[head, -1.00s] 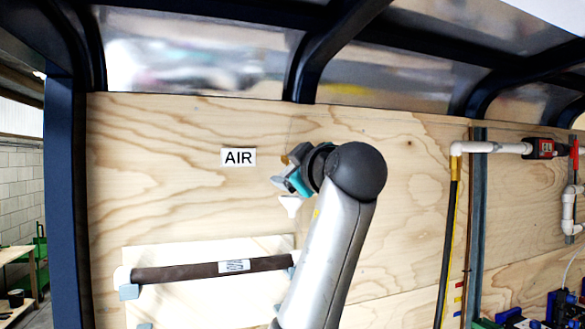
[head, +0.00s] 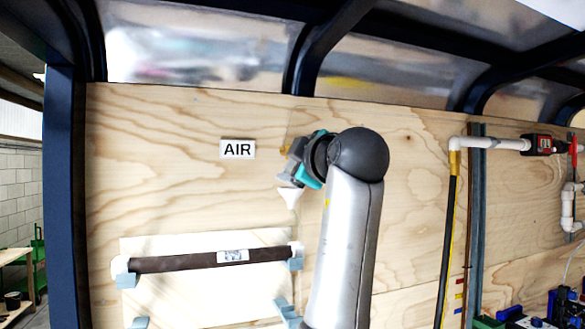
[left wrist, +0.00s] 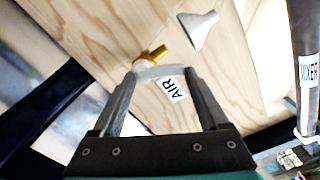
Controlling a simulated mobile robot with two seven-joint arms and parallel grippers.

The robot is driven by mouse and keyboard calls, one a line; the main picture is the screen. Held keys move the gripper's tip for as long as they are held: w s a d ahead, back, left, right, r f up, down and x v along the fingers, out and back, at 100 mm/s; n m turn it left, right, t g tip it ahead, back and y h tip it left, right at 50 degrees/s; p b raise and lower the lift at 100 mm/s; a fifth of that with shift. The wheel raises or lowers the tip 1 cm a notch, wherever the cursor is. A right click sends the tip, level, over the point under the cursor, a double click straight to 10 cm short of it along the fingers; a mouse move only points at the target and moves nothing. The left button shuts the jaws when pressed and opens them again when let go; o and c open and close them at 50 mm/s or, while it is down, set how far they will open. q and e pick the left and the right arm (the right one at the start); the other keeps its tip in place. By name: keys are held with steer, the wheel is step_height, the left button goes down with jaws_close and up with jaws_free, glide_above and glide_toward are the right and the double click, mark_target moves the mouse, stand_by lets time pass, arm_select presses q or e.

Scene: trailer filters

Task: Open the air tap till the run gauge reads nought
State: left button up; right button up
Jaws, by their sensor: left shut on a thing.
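My left gripper (head: 292,165) is at the tap, mostly hidden behind my own wrist. I cannot make out a run gauge reading. My right gripper is not in view.
A white funnel-shaped piece (head: 289,196) is just below the tap. A dark tube (head: 190,262) lies across holders on a pale board below. White pipework with a red-handled valve (head: 574,152) is at the right. Dark frame ribs cross above the plywood wall.

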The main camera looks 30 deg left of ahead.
arm_select(q)
steer(key=shift+w+d+f+n+b, duration=0.15)
steer(key=shift+n+b, duration=0.1)
steer(key=shift+n, duration=0.65)
steer(key=shift+w+d+f+n+b, duration=0.15)
steer(key=shift+n+b, duration=0.1)
steer(key=shift+n, duration=0.65)
steer(key=shift+a, duration=0.1)
steer(key=o, duration=1.2)
steer(key=shift+s, duration=0.1)
steer(key=shift+o, duration=0.2)
steer(key=b+v, duration=0.4)
steer(key=v, duration=1.1)
steer(key=shift+b, duration=0.4)
